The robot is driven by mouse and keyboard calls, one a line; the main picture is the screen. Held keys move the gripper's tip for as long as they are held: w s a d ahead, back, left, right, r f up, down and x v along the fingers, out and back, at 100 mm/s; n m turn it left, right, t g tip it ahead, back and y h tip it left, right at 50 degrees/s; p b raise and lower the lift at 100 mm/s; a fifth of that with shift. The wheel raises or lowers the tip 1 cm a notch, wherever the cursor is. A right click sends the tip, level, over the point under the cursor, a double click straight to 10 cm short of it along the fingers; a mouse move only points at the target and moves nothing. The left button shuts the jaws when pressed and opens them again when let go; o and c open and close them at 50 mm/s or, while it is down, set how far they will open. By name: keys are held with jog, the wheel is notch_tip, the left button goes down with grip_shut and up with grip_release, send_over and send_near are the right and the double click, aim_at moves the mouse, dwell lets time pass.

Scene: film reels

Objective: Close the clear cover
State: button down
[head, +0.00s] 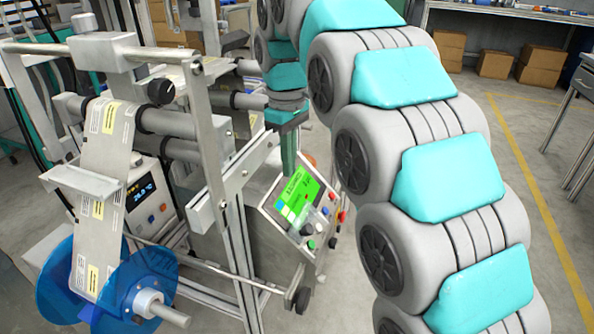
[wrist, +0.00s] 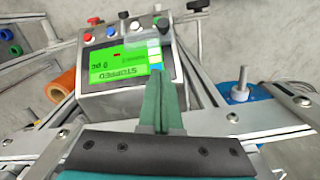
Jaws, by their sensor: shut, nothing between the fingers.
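The control box (head: 283,236) has a lit green screen (head: 297,193) and several coloured buttons. In the wrist view the screen (wrist: 121,62) appears upside down and reads STOPPED. A faint clear cover (head: 313,221) shows beside the screen, near the buttons. In the wrist view the clear cover (wrist: 143,36) also looks faint, and I cannot tell its exact angle. My gripper (head: 289,172) has its green fingers shut and empty, pointing down at the screen's upper part. In the wrist view my gripper (wrist: 162,72) overlaps the screen's corner; contact cannot be told.
A metal frame with rollers (head: 175,122) and a label web (head: 108,150) stands left of the box. A blue reel (head: 145,280) sits low at the left. Cardboard boxes (head: 541,66) stand at the back right.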

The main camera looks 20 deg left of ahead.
send_over(298, 226)
jog(key=a, duration=0.2)
jog(key=f, duration=0.8)
jog(key=shift+w+d+f, duration=0.1)
jog(key=shift+w+f, duration=0.1)
jog(key=shift+w, duration=0.15)
jog(key=shift+s+d+f+p, duration=0.15)
jog(key=shift+d+f+p, duration=0.05)
jog(key=shift+d+f, duration=0.25)
jog(key=shift+s+d+f+p, duration=0.15)
jog(key=shift+d+f, duration=0.2)
jog(key=shift+f, duration=0.15)
jog(key=shift+s+d+f, duration=0.15)
jog(key=shift+d+f, duration=0.35)
jog(key=shift+f, duration=0.05)
jog(key=shift+s+d+f+b, duration=0.2)
jog(key=shift+d+f+b, duration=0.5)
jog(key=shift+d+f, duration=1.3)
